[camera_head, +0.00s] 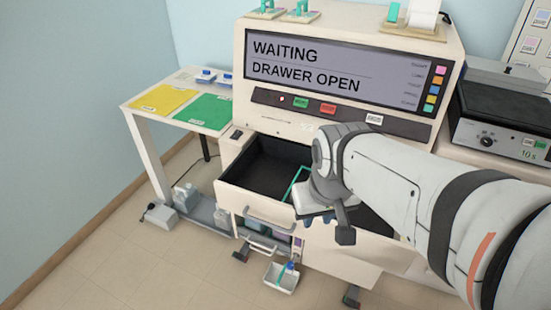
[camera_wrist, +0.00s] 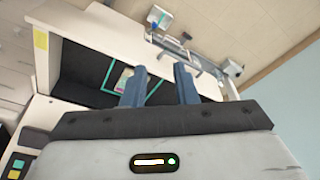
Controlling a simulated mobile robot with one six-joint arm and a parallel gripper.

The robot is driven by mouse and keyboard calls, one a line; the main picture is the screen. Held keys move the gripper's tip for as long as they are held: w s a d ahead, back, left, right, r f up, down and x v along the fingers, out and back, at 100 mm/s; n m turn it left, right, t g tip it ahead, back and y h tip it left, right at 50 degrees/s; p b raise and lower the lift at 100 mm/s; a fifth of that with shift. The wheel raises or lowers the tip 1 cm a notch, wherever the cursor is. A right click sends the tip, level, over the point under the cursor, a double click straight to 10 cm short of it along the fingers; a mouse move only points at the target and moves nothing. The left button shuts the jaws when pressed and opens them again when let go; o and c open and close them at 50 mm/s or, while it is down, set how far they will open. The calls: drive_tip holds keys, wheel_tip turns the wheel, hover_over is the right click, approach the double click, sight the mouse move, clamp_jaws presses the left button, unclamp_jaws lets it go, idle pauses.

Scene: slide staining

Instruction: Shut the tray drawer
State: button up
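The tray drawer (camera_head: 235,200) of the staining machine is pulled open, with a pale front, a grey handle (camera_head: 268,218) and a dark inside. A teal-edged frame (camera_head: 292,186) lies in it, partly hidden by my gripper. In the wrist view the drawer's dark inside (camera_wrist: 88,68) and the teal frame (camera_wrist: 106,76) also show. My gripper (camera_head: 325,222) is over the drawer's front part, to the right of the handle. In the wrist view its two blue-grey fingers (camera_wrist: 160,82) stand apart with nothing between them. Whether it touches the drawer front is unclear. My arm hides the drawer's right part.
The machine's screen (camera_head: 320,68) reads "WAITING" and "DRAWER OPEN". A side table (camera_head: 135,106) with yellow and green mats stands left. A small white bin (camera_head: 281,278) is low under the drawer. A grey device (camera_head: 495,120) stands right. Floor at the front left is clear.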

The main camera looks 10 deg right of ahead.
drive_tip(key=w+f+n+b, duration=0.3)
drive_tip(key=n, duration=0.1)
drive_tip(key=w+a+f+n+b, duration=0.1)
drive_tip(key=w+f+n+b, duration=0.1)
drive_tip(key=n, duration=0.3)
drive_tip(key=w+f+n+b, duration=0.3)
drive_tip(key=n+b, duration=0.1)
drive_tip(key=b, duration=0.1)
drive_tip(key=shift+w+a+f+n+h, duration=0.2)
drive_tip(key=shift+w+f+n+h, duration=0.1)
drive_tip(key=shift+w+f+h, duration=0.1)
clamp_jaws()
drive_tip(key=n+b, duration=0.9)
drive_tip(key=n, duration=0.5)
approach(281, 220)
drive_tip(key=shift+n+h, duration=0.4)
drive_tip(key=shift+n, duration=0.2)
wheel_tip(281, 220, down, 7)
drive_tip(key=b, duration=0.3)
drive_tip(key=shift+r, duration=0.15)
